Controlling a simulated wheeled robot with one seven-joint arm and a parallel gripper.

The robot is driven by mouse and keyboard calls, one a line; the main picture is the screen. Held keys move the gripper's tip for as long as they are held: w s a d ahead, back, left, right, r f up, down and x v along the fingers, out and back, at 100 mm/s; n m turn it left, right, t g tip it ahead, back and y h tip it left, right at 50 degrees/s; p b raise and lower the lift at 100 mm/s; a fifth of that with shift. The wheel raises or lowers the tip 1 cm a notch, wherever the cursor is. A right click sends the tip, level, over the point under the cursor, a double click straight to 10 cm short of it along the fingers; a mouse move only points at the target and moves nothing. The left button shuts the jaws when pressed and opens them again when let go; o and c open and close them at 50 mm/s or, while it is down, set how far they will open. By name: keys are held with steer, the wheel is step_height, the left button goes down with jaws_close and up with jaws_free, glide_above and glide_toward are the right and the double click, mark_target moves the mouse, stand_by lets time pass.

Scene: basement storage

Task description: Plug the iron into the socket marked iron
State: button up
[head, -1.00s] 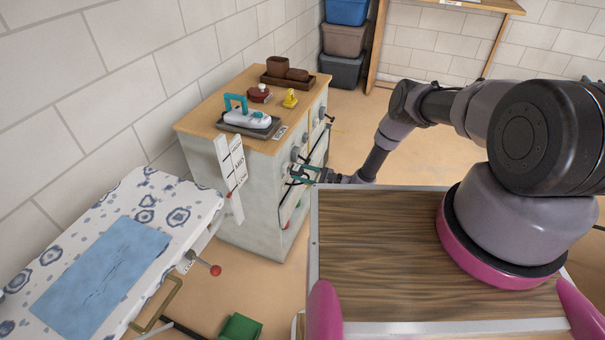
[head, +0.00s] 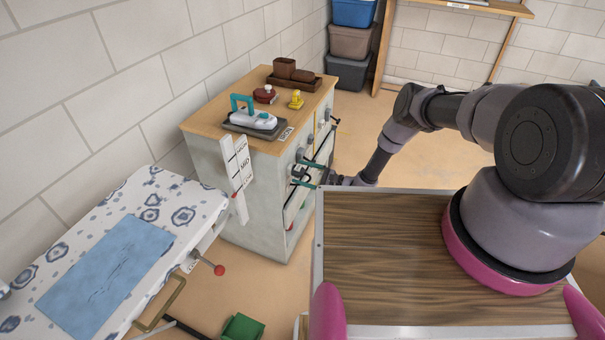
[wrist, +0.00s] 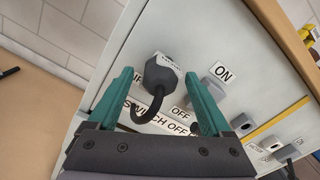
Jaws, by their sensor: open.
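The iron (head: 252,120), white with a teal handle, stands on a dark tray on top of the cabinet. My gripper (head: 304,174) is open at the cabinet's front face. In the wrist view, its teal fingers (wrist: 158,76) stand apart on either side of a dark plug-like piece (wrist: 157,73) with a curved black cord. I cannot tell how deep that piece sits between them, or whether its cord runs to the iron. A label starting "IR" (wrist: 137,80) is partly hidden behind the left finger.
The panel carries an ON label (wrist: 223,75), a SWITCH OFF label (wrist: 160,116) and grey knobs (wrist: 215,88). A labelled white strip (head: 238,165) hangs at the cabinet's side. An ironing board (head: 185,215) with a blue cloth stands at left. Floor right of the cabinet is clear.

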steer(key=v, duration=1)
steer(key=shift+d, duration=0.3)
steer(key=shift+s, duration=0.15)
